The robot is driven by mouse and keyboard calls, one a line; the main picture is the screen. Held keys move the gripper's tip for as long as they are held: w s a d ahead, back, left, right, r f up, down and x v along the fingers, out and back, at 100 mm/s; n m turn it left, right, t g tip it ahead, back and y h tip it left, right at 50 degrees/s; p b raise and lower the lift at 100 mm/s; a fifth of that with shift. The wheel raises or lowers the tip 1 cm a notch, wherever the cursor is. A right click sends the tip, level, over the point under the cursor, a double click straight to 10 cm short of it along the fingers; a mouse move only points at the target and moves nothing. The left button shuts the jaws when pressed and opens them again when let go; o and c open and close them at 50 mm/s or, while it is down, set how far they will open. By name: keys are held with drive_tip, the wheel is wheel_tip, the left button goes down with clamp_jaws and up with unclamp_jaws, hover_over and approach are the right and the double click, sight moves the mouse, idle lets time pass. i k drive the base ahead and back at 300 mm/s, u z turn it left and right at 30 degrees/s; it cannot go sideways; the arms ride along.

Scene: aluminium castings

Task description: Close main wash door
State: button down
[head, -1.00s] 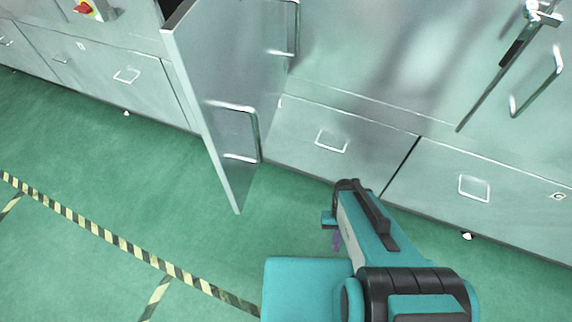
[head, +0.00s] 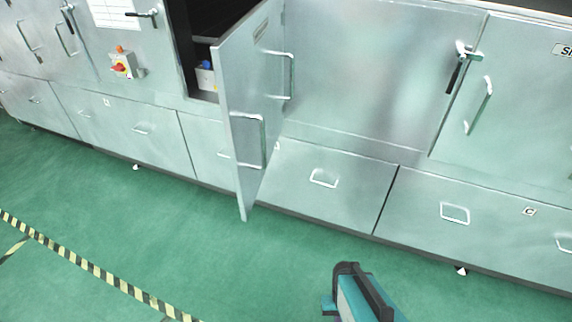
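The main wash door (head: 240,95) is a tall metal panel standing open, swung out from the machine front. Its free edge is toward me and its right side meets the cabinet front. A bar handle (head: 263,140) is on its visible face, with another handle (head: 291,75) above and to the right. The dark opening (head: 190,50) shows left of the door. My teal and black arm (head: 360,295) is at the bottom, right of the door and apart from it. My gripper is not visible, so its state is hidden.
Several closed drawers (head: 330,190) line the machine's lower front. A closed panel with a latch (head: 458,68) is at right. A red switch (head: 122,65) is at left. Green floor (head: 200,250) is clear before the door, with a striped tape line (head: 85,265) at lower left.

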sight(248, 60)
drive_tip(key=k, duration=1.8)
drive_tip(key=u, duration=1.2)
drive_tip(key=i, duration=1)
drive_tip(key=u, duration=0.05)
